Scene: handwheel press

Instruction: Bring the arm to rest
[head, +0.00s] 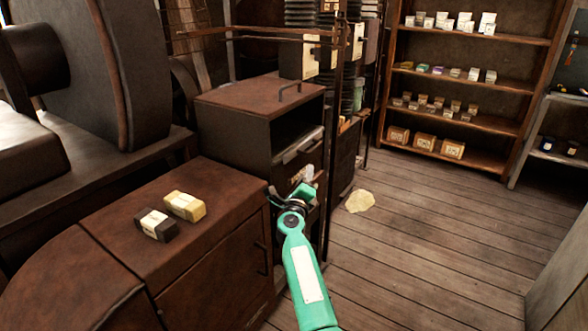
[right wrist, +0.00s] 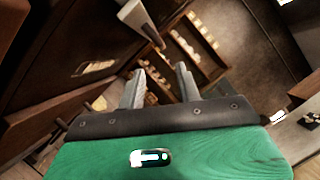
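My right arm is green and comes up from the bottom of the head view. Its gripper (head: 304,181) is in front of the dark cabinet with drawers (head: 262,140). In the right wrist view the two grey fingers of this gripper (right wrist: 160,80) stand apart, with nothing seen between them. A pale block-like part with a dark tip (right wrist: 138,18) shows beyond the fingers; I cannot tell what it is. My left arm and gripper are not in view.
A dark box (head: 157,225) and a yellow box (head: 185,206) lie on the brown cabinet top (head: 110,222) at left. Heavy dark machinery (head: 95,70) stands behind. A shelf (head: 480,85) with small boxes is at the back right. The plank floor (head: 440,235) is mostly clear.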

